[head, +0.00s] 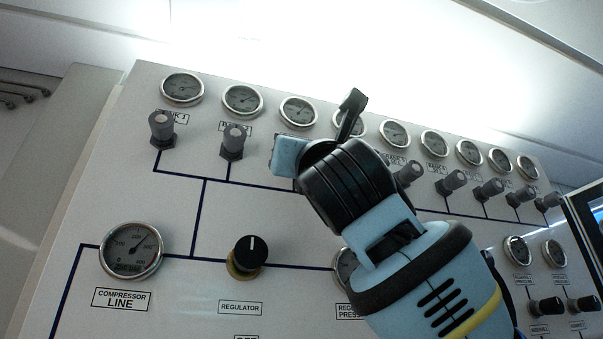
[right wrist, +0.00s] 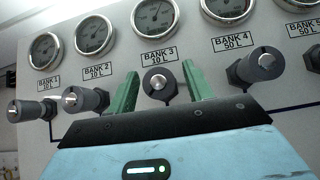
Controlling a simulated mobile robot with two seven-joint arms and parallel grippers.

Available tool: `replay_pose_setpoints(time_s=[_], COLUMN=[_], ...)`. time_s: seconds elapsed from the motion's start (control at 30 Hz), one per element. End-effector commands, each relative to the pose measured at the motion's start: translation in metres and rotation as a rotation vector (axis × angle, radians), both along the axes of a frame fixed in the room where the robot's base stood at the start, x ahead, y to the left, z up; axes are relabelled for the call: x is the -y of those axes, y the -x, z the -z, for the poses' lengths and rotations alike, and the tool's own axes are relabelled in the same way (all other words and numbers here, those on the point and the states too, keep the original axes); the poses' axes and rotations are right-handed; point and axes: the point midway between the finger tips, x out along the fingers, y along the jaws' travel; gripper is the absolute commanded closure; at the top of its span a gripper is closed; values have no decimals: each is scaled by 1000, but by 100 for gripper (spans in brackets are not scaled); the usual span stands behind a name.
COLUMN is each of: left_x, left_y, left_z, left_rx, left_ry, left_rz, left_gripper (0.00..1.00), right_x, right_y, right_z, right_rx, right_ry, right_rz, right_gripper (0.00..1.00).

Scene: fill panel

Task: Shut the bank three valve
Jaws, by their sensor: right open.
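The bank three valve (right wrist: 160,84) is a grey knob with a pale round end, below the BANK 3 50 L label (right wrist: 159,56) and its gauge (right wrist: 155,16) in the right wrist view. My right gripper (right wrist: 161,76) is open, with one green finger on each side of this knob. I cannot tell whether either finger touches it. In the head view my right arm (head: 350,190) covers the bank three valve, and the fingers are hidden there. My left gripper is in neither view.
The bank one valve (head: 162,129) and bank two valve (head: 233,141) stick out to the left; the bank four valve (right wrist: 258,65) is close on the right. Below are a regulator knob (head: 247,254) and the compressor line gauge (head: 131,250). A screen edge (head: 590,215) is at far right.

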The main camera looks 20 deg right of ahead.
Motion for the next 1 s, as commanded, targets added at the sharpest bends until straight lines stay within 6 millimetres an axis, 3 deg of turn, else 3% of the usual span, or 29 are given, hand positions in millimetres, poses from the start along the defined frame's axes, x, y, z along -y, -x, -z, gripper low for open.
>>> replay_pose_setpoints(time_s=[0.4, 0.73, 1.0], left_x=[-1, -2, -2], left_y=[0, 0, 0], left_z=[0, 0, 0], left_rx=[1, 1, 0], left_ry=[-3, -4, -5], left_rz=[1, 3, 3], left_gripper=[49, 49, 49], right_x=[0, 0, 0], right_y=[-4, -4, -4], right_z=[-3, -3, -3], right_rx=[-1, -1, -2], right_ry=[0, 1, -28], right_rz=[0, 1, 0], right_gripper=[49, 91, 93])
